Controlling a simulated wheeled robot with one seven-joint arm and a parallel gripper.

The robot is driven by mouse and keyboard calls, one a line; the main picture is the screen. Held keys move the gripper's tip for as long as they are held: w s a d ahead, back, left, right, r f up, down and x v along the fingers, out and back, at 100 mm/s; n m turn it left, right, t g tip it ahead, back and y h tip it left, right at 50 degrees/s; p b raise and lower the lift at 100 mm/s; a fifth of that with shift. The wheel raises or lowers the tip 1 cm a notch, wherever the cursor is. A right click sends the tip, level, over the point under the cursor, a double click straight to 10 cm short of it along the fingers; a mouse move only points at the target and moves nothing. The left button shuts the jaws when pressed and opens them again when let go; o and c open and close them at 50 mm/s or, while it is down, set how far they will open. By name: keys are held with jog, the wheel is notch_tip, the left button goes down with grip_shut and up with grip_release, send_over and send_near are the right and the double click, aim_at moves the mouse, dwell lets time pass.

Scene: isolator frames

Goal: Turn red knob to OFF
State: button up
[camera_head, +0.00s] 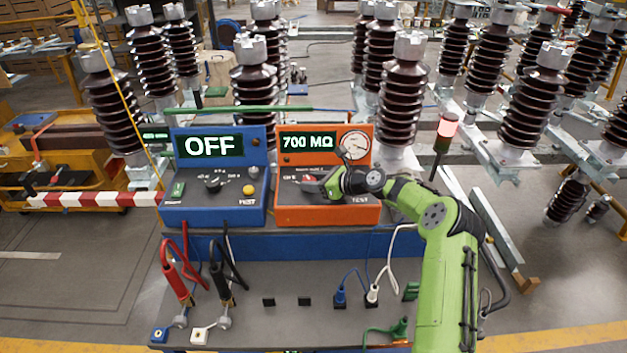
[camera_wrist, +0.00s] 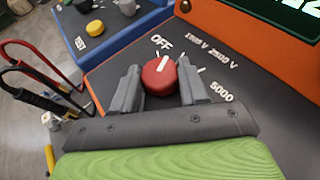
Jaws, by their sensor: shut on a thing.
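The red knob (camera_wrist: 158,79) sits on the dark sloping panel of the orange tester (camera_head: 328,213). Its white pointer line points up in the wrist view, close to the OFF label (camera_wrist: 161,42) and slightly to its right. Labels for 1000 V, 2500 V and 5000 lie further right around it. My gripper (camera_wrist: 160,69) has one grey finger on each side of the knob and is shut on it. In the head view the knob (camera_head: 309,179) is partly hidden by my gripper. The tester's display (camera_head: 309,142) reads 700 MΩ.
A blue tester (camera_head: 212,214) with an OFF display, a black knob (camera_head: 213,184) and a yellow button (camera_head: 249,189) stands close on the left. Red and black cables hang below. A lit red signal lamp (camera_head: 447,126) stands behind my arm. Tall brown insulators fill the background.

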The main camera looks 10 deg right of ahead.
jog(key=shift+w+r+n+g+y, duration=0.1)
jog(key=shift+w+n+g+y, duration=0.1)
jog(key=shift+n+g+y, duration=0.6)
jog(key=shift+w+n+g+b, duration=0.3)
jog(key=shift+n+g+b, duration=0.35)
jog(key=shift+n, duration=0.25)
jog(key=shift+d+y, duration=0.1)
jog(key=shift+y, duration=0.2)
jog(key=shift+s+f+g+y, duration=0.2)
jog(key=shift+f+g+y, duration=0.1)
jog(key=shift+g, duration=0.15)
jog(key=o, duration=0.8)
jog(key=shift+o, duration=1.3)
jog(key=shift+s+d+r, duration=0.15)
jog(key=shift+s+r, duration=0.05)
jog(key=shift+w, duration=0.1)
